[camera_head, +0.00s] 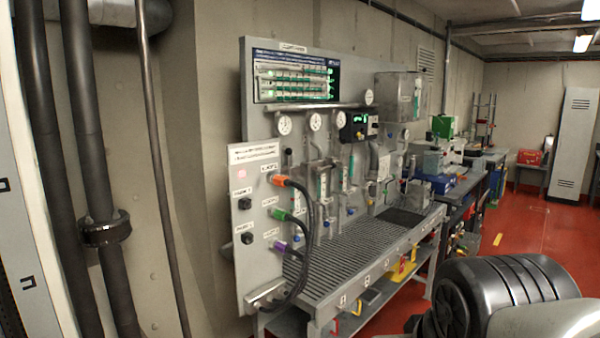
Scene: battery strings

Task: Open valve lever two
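The valve levers belong to a grey upright panel (258,115) behind a slatted bench (350,250). Several small fittings with blue ends, such as the one on the left (326,223) and one further right (351,211), sit low on the panel above the bench. They are too small to tell which is valve lever two or how it is turned. My gripper is not in view; only dark and light parts of my own arm show at the lower right, apart from the panel.
A side plate (245,225) with orange, green and purple plugs and looping black cables stands at the bench's left end. Round gauges (315,121) and a lit display (296,78) are above. Dark pipes (90,160) run at left. Red floor (530,235) is open at right.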

